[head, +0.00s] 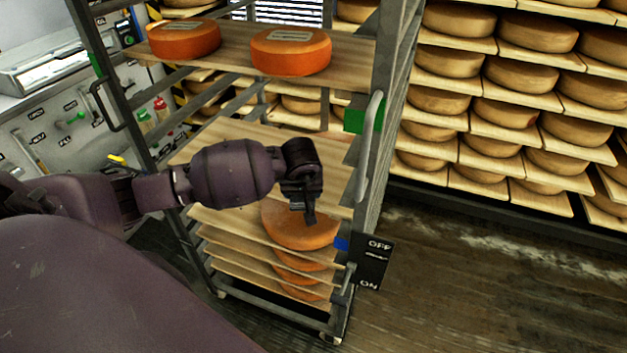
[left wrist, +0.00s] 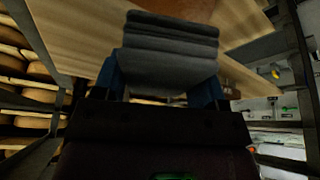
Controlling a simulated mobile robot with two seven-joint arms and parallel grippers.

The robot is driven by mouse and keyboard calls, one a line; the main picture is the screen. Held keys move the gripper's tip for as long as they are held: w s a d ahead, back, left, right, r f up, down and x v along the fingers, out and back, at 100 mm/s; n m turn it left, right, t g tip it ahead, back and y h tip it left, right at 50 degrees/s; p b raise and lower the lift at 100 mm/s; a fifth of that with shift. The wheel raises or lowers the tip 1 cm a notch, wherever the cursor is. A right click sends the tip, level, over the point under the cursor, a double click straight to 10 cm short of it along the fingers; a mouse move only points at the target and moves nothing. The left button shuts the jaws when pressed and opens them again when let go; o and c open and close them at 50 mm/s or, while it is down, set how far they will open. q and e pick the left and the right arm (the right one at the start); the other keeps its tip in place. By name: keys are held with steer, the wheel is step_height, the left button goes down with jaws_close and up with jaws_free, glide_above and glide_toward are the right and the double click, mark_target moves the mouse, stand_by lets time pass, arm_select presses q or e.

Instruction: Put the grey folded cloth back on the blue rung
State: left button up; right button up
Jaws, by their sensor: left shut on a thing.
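The grey folded cloth (left wrist: 168,55) is held in front of my left gripper in the left wrist view. My left gripper (head: 308,212) is shut on it, with blue parts showing on both sides of the cloth. In the head view the gripper hangs in front of the rack's lower boards, and the cloth cannot be made out there. A blue marker (head: 341,243) shows on the rack's right side, low down, to the right of and below the gripper. The rung itself is not clearly seen. My right gripper is not in view.
The metal rack holds wooden boards with orange cheese wheels, two on the top board (head: 220,48) and several lower down (head: 300,232). A green marker (head: 363,115) and a handle (head: 369,145) are on its right post. A black OFF/ON sign (head: 371,262) hangs below. The floor at right is clear.

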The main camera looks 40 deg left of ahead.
arm_select(q)
steer(key=w, duration=0.2)
steer(key=w+a, duration=0.1)
steer(key=w, duration=0.4)
steer(key=shift+w+a, duration=0.2)
steer(key=shift+a, duration=0.2)
steer(key=shift+f, duration=1.75)
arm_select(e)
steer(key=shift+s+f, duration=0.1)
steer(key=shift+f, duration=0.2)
arm_select(q)
steer(key=shift+f+b, duration=0.2)
steer(key=shift+b, duration=0.1)
steer(key=o, duration=0.7)
steer(key=shift+o, duration=0.8)
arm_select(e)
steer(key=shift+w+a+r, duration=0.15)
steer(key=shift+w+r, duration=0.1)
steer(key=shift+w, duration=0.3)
arm_select(q)
steer(key=shift+r, duration=0.1)
